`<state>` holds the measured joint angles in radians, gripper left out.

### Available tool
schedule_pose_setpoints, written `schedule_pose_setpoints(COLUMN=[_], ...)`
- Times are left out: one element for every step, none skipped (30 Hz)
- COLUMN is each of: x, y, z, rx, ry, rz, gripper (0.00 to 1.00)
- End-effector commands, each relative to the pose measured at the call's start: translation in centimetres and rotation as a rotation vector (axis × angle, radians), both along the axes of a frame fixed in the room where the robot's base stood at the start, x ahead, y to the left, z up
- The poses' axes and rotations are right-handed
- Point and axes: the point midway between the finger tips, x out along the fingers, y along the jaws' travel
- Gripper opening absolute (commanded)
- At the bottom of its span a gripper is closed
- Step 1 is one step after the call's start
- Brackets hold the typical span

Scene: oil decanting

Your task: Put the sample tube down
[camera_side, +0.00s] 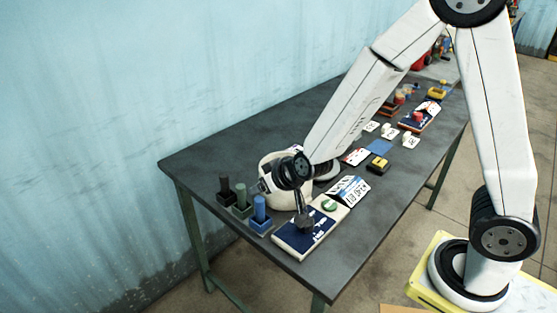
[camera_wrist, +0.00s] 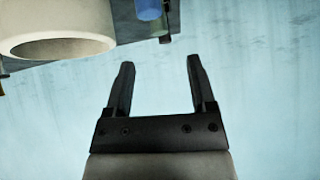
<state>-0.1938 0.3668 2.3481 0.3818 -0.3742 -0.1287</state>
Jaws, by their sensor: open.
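My gripper (camera_wrist: 160,82) is open, with nothing between its two dark fingers in the wrist view. In the side view the arm's end is low over the front of the bench, and its fingers are hard to make out. A blue tube (camera_side: 259,207), a green tube (camera_side: 241,194) and a black tube (camera_side: 225,186) stand upright in separate square holders at the bench's left end. Which one is the sample tube I cannot tell. The blue tube also shows at the top of the wrist view (camera_wrist: 149,9), apart from the fingers.
A white round vessel (camera_side: 271,187) stands close by the arm's end; its open rim fills the wrist view's upper left (camera_wrist: 58,43). A navy-and-white pad (camera_side: 293,240) with a green round part (camera_side: 329,205) lies in front. Cards and small devices crowd the right; bare bench (camera_side: 225,160) lies behind.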

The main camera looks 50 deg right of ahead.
Motion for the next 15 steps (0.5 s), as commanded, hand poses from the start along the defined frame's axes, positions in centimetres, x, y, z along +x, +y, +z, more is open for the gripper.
schedule_pose_setpoints(x=[-1.0,-1.7,-2.7,-3.4,-4.2,-5.3,-6.1,-6.9,-8.1,-8.8,-9.6,-10.6,-11.2,-11.9,-12.6], y=[-0.6,-0.8,-1.1,-1.4,-1.7,-2.1,-2.4,-2.8,-3.2,-3.5,-3.9,-4.3,-4.6,-4.8,-5.1], z=[0.3,0.4,0.5,0.6,0.6,0.7,0.8,0.8,0.9,1.0,1.0,1.1,1.2,1.2,1.3], rx=[0.007,0.009,0.012,0.012,0.013,0.010,0.008,0.005,0.002,-0.003,-0.008,-0.014,-0.017,-0.022,-0.028], ry=[0.043,0.072,0.113,0.143,0.175,0.216,0.248,0.280,0.320,0.348,0.376,0.411,0.434,0.455,0.482], rz=[0.010,0.020,0.031,0.039,0.045,0.054,0.061,0.065,0.070,0.073,0.077,0.078,0.079,0.080,0.080], gripper=[0.72,0.72,0.72,0.72,0.72,0.72,0.72,0.72,0.72,0.72,0.72,0.72,0.72,0.72,0.72])
